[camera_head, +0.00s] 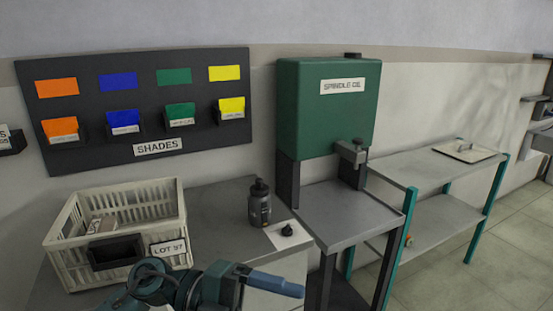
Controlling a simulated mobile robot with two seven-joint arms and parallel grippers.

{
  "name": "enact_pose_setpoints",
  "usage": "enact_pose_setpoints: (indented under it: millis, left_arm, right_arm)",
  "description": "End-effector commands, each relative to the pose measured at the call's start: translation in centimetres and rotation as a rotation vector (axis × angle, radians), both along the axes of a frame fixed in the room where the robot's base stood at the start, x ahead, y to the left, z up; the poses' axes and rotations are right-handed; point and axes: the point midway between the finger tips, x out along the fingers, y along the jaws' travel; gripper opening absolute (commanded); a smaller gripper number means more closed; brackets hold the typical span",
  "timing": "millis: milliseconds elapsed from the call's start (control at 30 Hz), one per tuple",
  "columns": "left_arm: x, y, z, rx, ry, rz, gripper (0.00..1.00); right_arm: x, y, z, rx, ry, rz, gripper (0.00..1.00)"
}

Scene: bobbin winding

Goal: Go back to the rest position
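One of my arms shows at the bottom edge, in front of the crate and grey counter. It is teal and dark, and its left gripper (274,284) shows as a blue, finger-like end pointing right. I cannot make out whether its fingers are apart, and I see nothing held in it. The lower part of this arm is cut off by the picture edge. My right gripper is not in view.
A cream crate (68,262) labelled LOT 97 stands on the counter (215,215). A dark bottle (259,205) and a small black knob-like part (287,230) are to its right. Behind are a SHADES board (85,158), green spindle machine (325,115) and side table (405,170).

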Motion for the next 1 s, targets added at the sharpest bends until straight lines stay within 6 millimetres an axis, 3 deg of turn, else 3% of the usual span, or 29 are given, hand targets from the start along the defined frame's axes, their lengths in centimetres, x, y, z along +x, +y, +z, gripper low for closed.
enact_pose_setpoints:
  millis: [100, 200, 267, 367, 400, 467, 600, 700, 833, 1000]
  left_arm:
    - [1.4, -0.4, 1.4, -0.335, 0.2, 0.232, 0.78]
    - [4.0, 1.5, 0.5, -0.525, 0.386, 0.494, 0.78]
    - [5.5, 3.2, -1.4, -0.595, 0.509, 0.669, 0.78]
    - [6.8, 6.7, -7.0, -0.63, 0.733, 0.977, 0.78]
    - [6.7, 8.1, -9.8, -0.616, 0.826, 1.097, 0.78]
    - [5.8, 9.9, -13.9, -0.572, 0.956, 1.252, 0.78]
    - [1.7, 12.7, -22.0, -0.415, 1.212, 1.509, 0.78]
    - [-1.5, 13.7, -25.8, -0.308, 1.345, 1.611, 0.78]
    - [-4.2, 14.3, -28.4, -0.215, 1.444, 1.674, 0.78]
    - [-5.2, 14.4, -29.2, -0.182, 1.476, 1.69, 0.78]
  right_arm:
    - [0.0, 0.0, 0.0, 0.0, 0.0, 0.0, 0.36]
    - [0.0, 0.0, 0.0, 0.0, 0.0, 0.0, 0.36]
    - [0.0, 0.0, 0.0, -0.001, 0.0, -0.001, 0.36]
    - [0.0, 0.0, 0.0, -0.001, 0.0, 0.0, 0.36]
    - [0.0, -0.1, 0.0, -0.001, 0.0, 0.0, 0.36]
    - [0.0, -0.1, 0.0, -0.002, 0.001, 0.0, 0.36]
    - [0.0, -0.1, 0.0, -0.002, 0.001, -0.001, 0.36]
    - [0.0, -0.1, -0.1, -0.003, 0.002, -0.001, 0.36]
    - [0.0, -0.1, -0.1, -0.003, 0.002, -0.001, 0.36]
    - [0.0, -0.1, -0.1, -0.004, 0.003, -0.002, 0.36]
